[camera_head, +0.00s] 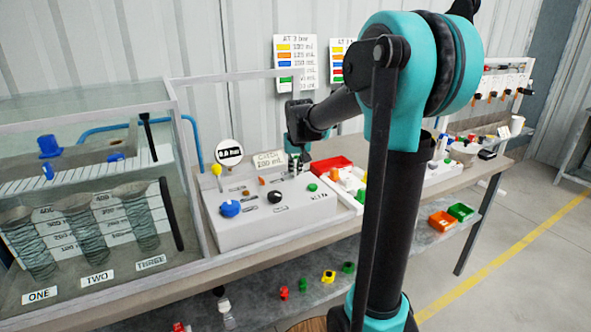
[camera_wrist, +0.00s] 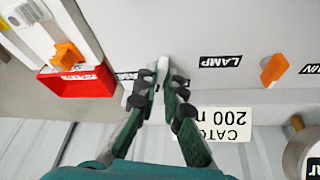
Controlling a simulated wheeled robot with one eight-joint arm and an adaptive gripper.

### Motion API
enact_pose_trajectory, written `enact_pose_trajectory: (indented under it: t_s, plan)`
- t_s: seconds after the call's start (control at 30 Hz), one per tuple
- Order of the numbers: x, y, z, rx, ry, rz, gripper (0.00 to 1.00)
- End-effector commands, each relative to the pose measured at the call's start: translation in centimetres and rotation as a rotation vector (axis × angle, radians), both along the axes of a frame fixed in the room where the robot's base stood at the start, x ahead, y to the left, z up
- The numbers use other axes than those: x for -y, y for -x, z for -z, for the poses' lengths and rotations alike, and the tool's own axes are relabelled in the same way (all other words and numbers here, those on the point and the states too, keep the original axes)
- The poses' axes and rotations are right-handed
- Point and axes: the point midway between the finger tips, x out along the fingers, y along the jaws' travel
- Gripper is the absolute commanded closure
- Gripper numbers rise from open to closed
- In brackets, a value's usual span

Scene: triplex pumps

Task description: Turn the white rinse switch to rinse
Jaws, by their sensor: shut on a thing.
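The white switch (camera_wrist: 162,64) shows in the wrist view as a small white lever between my fingertips. A black label beside it is mostly hidden by a finger, so I cannot read it. My gripper (camera_wrist: 161,88) is shut on the white switch, with dark finger pads on both sides of it. In the head view my gripper (camera_head: 298,157) reaches down to the back right of the white control panel (camera_head: 235,232). The switch's exact turn is hard to tell there.
An orange switch (camera_wrist: 273,68) and a LAMP label (camera_wrist: 220,61) are close by. A card reading 200 ml (camera_head: 270,160) stands behind the panel. A red bin (camera_head: 331,165) is to the right. A glass tank with three cylinders (camera_head: 92,232) is on the left.

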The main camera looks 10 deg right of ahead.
Motion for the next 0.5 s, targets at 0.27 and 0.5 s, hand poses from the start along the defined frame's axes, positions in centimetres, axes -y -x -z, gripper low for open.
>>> enact_pose_trajectory:
  t_s: [0.27, 0.5]
  plan:
    - [-0.31, -0.09, -0.01, 0.0, 0.002, 0.257, 1.0]
    - [-0.37, -0.14, -0.01, 0.0, 0.001, 0.464, 1.0]
